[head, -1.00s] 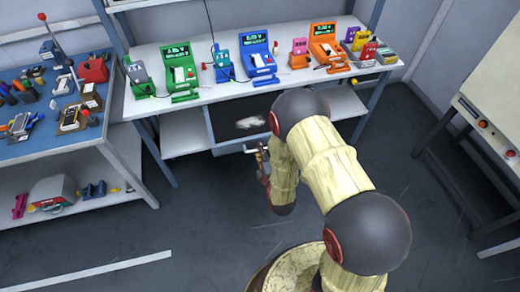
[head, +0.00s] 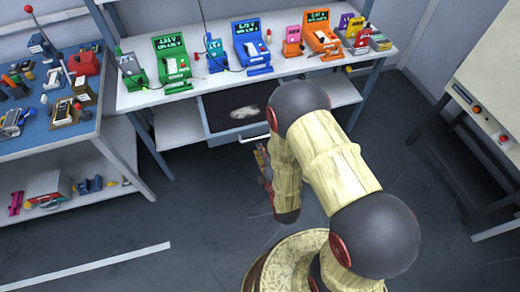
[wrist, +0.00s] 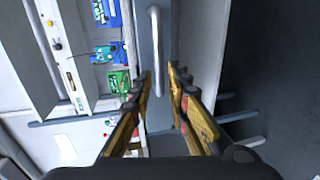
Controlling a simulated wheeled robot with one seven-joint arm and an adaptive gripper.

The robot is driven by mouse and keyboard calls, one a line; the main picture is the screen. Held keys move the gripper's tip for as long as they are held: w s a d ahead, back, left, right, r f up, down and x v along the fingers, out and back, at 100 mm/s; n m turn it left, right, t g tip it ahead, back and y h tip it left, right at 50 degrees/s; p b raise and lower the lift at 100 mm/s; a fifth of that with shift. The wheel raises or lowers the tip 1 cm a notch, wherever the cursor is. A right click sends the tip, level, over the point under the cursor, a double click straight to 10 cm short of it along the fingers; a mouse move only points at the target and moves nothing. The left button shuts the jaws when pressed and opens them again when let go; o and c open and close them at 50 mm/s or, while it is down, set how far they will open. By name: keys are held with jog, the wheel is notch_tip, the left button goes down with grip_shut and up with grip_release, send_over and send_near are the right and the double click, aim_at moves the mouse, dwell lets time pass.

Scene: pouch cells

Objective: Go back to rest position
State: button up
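My gripper (head: 262,160) hangs below and in front of the bench in the head view, partly hidden by my arm. A dark drawer (head: 222,104) stands pulled out under the bench, with a white item (head: 243,112) inside. I see no contact between fingers and handle.
A white bench (head: 200,86) carries green (head: 174,62), blue (head: 251,46) and orange (head: 320,34) testers. A blue-topped table (head: 60,128) with tools stands at left. A pale panel (head: 485,60) with a red button stands at right. Grey floor (head: 200,215) is clear around me.

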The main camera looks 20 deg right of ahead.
dwell(0.4)
jog(key=s+f+m+g, duration=0.8)
jog(key=s+f+g, duration=0.15)
jog(key=f, duration=0.35)
jog(key=s+r+m, duration=0.3)
jog(key=s+r, duration=0.1)
jog(key=r, duration=1.1)
jog(key=s+d+r+m, duration=0.1)
jog(key=s+r+m, duration=0.2)
jog(key=r, duration=1.3)
jog(key=s+r+m, duration=0.4)
jog(key=s+r, duration=0.1)
jog(key=r, duration=1.1)
jog(key=shift+d+p, duration=0.25)
jog(key=shift+p, duration=0.15)
